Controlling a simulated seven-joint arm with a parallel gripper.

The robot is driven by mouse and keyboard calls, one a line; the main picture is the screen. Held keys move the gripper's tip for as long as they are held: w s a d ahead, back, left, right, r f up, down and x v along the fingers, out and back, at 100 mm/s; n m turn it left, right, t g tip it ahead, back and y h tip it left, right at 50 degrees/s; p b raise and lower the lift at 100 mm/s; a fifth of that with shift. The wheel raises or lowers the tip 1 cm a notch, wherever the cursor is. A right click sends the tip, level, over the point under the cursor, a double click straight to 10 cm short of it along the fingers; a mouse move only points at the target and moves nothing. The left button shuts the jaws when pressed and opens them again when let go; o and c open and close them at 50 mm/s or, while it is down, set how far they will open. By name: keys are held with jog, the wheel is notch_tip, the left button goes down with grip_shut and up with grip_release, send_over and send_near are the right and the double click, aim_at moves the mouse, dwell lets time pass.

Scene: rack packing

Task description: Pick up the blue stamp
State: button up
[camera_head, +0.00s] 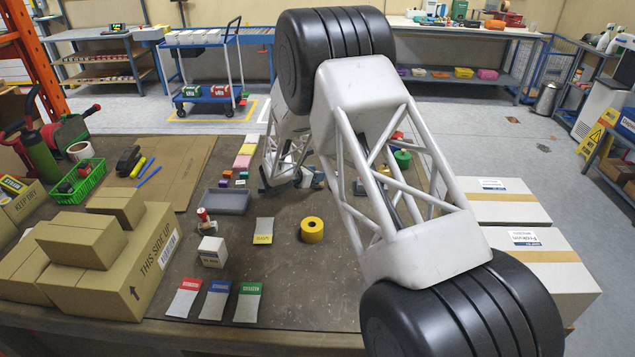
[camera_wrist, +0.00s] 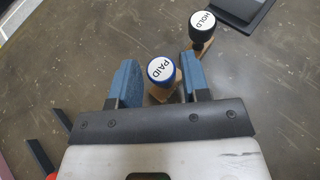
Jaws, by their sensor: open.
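The blue stamp (camera_wrist: 161,72) has a wooden base and a white top that reads PAID, ringed in blue. In the wrist view it sits between the two blue-padded fingers of my gripper (camera_wrist: 158,66), which is open. I cannot tell whether either finger touches it. A black stamp (camera_wrist: 202,30) that reads HOLD stands just beyond the right finger. In the head view my gripper (camera_head: 284,176) is low over the far middle of the table, partly behind my arm. I cannot make out the blue stamp there.
On the table (camera_head: 280,285) are a grey tray (camera_head: 228,202), a yellow tape roll (camera_head: 312,230), a white box (camera_head: 212,252) and several coloured cards. Cartons (camera_head: 113,256) stand at the left and white boxes (camera_head: 540,262) at the right.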

jog(key=shift+x, duration=1.6)
jog(key=shift+c, duration=0.2)
jog(key=c, duration=0.6)
jog(key=shift+c, duration=0.2)
jog(key=shift+r, duration=0.1)
jog(key=shift+r, duration=0.45)
jog(key=r, duration=0.2)
jog(key=shift+s+r, duration=0.25)
jog(key=s+d, duration=0.1)
jog(key=s, duration=0.6)
jog(key=s+d+r, duration=0.1)
jog(key=s+d, duration=0.1)
jog(key=s, duration=0.6)
jog(key=shift+d+r, duration=0.15)
jog(key=shift+d, duration=0.15)
